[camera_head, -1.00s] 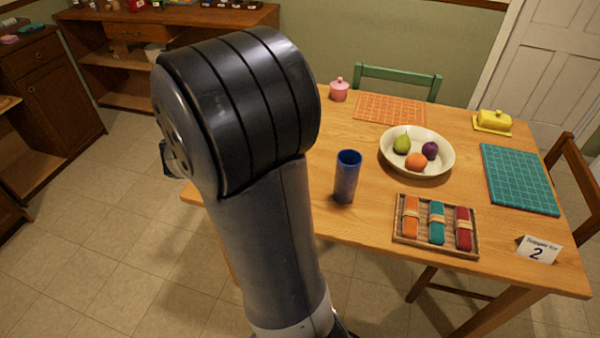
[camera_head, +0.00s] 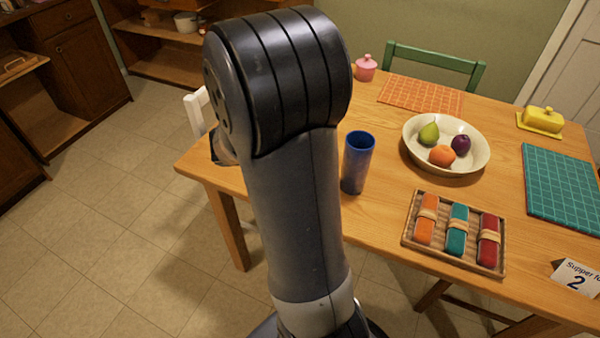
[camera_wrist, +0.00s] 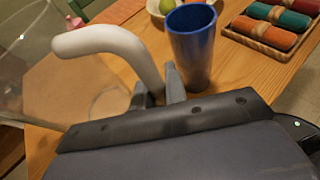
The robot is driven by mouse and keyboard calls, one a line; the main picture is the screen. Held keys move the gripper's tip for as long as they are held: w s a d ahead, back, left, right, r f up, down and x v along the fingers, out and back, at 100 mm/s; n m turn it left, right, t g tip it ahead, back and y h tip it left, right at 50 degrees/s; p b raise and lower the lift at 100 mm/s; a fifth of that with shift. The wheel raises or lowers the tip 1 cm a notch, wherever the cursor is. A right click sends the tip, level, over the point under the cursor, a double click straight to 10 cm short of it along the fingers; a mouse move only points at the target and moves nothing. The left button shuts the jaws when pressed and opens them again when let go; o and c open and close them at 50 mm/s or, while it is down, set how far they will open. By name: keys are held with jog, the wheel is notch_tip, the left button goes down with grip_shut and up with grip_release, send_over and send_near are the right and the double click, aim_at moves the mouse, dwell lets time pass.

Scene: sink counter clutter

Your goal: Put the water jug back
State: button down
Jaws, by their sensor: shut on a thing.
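The water jug (camera_wrist: 75,65) is clear with a thick white handle (camera_wrist: 105,40) and fills the left of the wrist view. My gripper (camera_wrist: 160,92) is shut on the handle. In the head view my own arm hides the gripper and most of the jug. The wooden table (camera_head: 390,220) shows through and beyond the jug. I cannot tell whether the jug's base touches it. A blue cup (camera_head: 357,162) stands upright on the table, just right of my arm; in the wrist view it (camera_wrist: 192,45) stands close to the right of my fingers.
A cream fruit bowl (camera_head: 472,165), a tray of napkins (camera_head: 410,238), a teal mat (camera_head: 560,190), a yellow butter dish (camera_head: 541,120), an orange mat (camera_head: 420,96) and a pink pot (camera_head: 366,68) are on the table. Chairs stand around it. Floor at left is clear.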

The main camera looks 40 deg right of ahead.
notch_tip(320, 180, down, 10)
jog(key=shift+f+b, duration=0.2)
jog(key=shift+b, duration=1)
jog(key=shift+f, duration=0.15)
jog(key=c, duration=1.4)
grip_release()
jog(key=shift+c, duration=0.2)
jog(key=shift+r, duration=0.25)
jog(key=p+v, duration=0.1)
jog(key=v, duration=1.1)
